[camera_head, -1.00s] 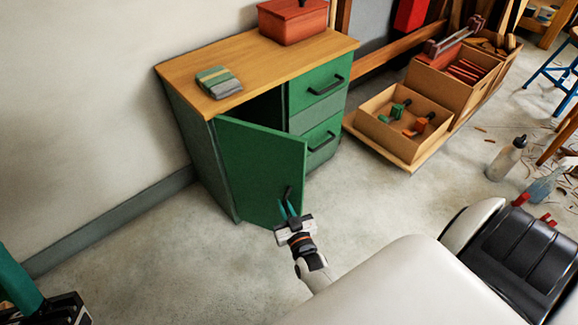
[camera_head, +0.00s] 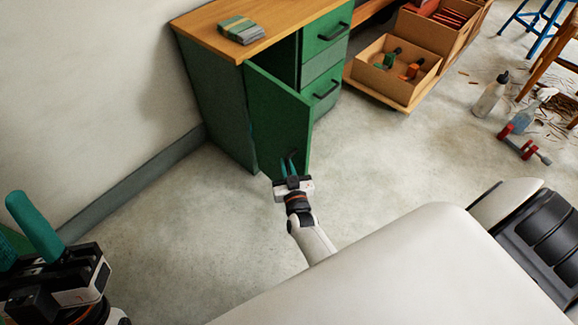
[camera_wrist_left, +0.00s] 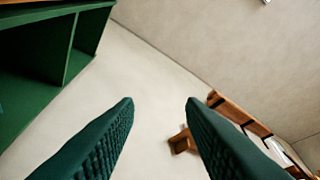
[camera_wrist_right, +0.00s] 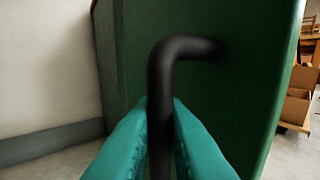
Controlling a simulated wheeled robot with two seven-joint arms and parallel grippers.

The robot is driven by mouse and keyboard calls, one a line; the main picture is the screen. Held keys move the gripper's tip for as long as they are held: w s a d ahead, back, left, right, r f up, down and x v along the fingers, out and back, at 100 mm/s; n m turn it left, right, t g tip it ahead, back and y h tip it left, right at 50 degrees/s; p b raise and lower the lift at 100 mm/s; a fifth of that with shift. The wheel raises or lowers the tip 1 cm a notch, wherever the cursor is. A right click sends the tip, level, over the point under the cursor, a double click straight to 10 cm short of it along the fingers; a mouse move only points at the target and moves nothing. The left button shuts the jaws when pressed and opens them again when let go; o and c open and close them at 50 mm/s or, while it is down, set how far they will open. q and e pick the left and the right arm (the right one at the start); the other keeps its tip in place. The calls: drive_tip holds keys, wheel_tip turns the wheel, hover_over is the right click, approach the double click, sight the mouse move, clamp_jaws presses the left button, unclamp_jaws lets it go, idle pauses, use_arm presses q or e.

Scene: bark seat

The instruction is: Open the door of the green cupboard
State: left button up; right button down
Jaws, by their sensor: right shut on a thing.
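The green cupboard (camera_head: 215,105) with a wooden top (camera_head: 262,38) stands against the wall. Its door (camera_head: 278,125) is swung partly open, with a dark interior showing behind it. My right gripper (camera_head: 289,165) is at the door's lower free edge. In the right wrist view its teal fingers (camera_wrist_right: 160,125) are shut around the black bar handle (camera_wrist_right: 165,75) on the green door (camera_wrist_right: 235,80). My left gripper (camera_wrist_left: 160,105) is open and empty in the left wrist view. In the head view the left gripper (camera_head: 38,230) is at the lower left, away from the cupboard.
A box with clamps (camera_head: 395,68) sits on a low board right of the cupboard. Bottles (camera_head: 490,95) and a red clamp (camera_head: 522,143) are on the floor at right. A striped block (camera_head: 242,30) lies on the cupboard top. The floor left of the door is clear.

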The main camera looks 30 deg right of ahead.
drive_tip(key=shift+w+r, duration=0.15)
drive_tip(key=c, duration=1.5)
unclamp_jaws()
